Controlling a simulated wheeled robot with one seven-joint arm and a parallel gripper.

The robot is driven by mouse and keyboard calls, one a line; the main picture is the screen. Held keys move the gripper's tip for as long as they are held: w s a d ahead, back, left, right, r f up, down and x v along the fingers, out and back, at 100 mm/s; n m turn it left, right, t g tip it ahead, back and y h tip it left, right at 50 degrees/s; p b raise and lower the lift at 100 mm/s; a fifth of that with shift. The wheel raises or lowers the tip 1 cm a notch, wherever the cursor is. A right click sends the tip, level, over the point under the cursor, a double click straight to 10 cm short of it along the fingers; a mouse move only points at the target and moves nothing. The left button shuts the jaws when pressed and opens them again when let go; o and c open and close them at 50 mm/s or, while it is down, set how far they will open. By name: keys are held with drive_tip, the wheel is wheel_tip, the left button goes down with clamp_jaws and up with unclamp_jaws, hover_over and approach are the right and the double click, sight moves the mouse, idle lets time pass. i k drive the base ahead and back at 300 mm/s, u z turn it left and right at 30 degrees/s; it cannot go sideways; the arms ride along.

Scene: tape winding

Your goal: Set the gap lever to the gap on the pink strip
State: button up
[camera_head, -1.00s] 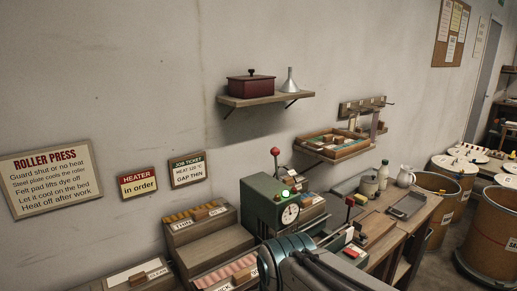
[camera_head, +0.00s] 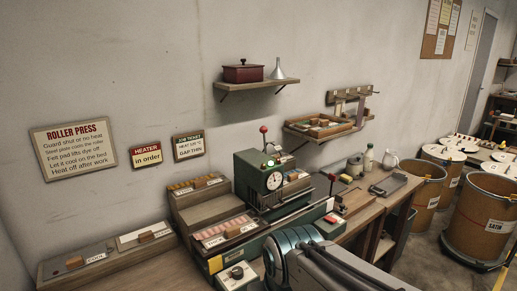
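The green roller press (camera_head: 252,180) stands on the bench against the wall, with a round dial (camera_head: 275,181) and a lit green lamp on its front. A lever with a red knob (camera_head: 264,129) rises from its top. Another red-knobbed lever (camera_head: 331,178) stands to its right; I cannot tell which is the gap lever. The job ticket (camera_head: 189,146) on the wall reads heat 120 °C, gap thin. A stepped rack holds pink-red strips (camera_head: 222,232) in front; their label is too small to read. My arm crosses the bottom, but my gripper is not visible.
A control box with a knob (camera_head: 237,274) sits at the bench front. Two trays (camera_head: 95,259) lie at left. Wall shelves (camera_head: 257,83) hang above. Barrels (camera_head: 483,218) stand on the floor at right. A jug and bottles stand at the bench's right end.

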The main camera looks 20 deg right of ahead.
sight(263, 129)
drive_tip(key=u, duration=0.05)
drive_tip(key=k, duration=0.65)
drive_tip(key=z, duration=0.75)
drive_tip(key=i, duration=1.5)
drive_tip(key=u, duration=0.3)
